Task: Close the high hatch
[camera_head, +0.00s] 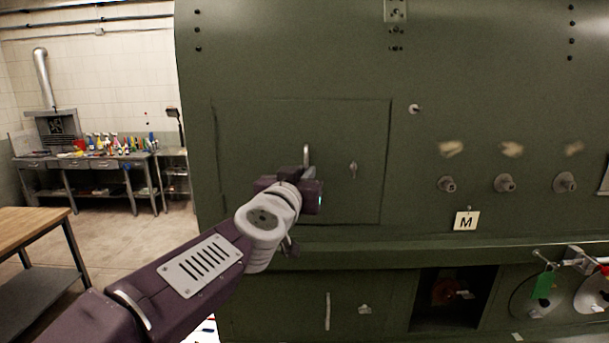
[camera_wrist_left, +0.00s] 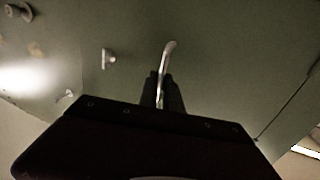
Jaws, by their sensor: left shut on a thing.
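The high hatch (camera_head: 250,135) is a green rectangular door in the upper part of the green fuselage wall. It looks flush with the wall, with a thin dark seam around it. Its metal handle (camera_head: 306,154) stands near the middle of the panel, and a small latch (camera_head: 353,170) sits to its right. My left gripper (camera_head: 307,174) is at the hatch, shut on the lower part of the handle. In the left wrist view the handle (camera_wrist_left: 167,56) rises from between the dark fingers (camera_wrist_left: 164,92). My right gripper is in neither view.
A ledge (camera_head: 450,247) runs below the hatch. Under it are a lower panel (camera_head: 285,305), a dark opening (camera_head: 450,297) and a green tag (camera_head: 543,285). Several knobs (camera_head: 505,183) stick out to the right. A wooden table (camera_head: 30,225) and workbench (camera_head: 95,157) stand left.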

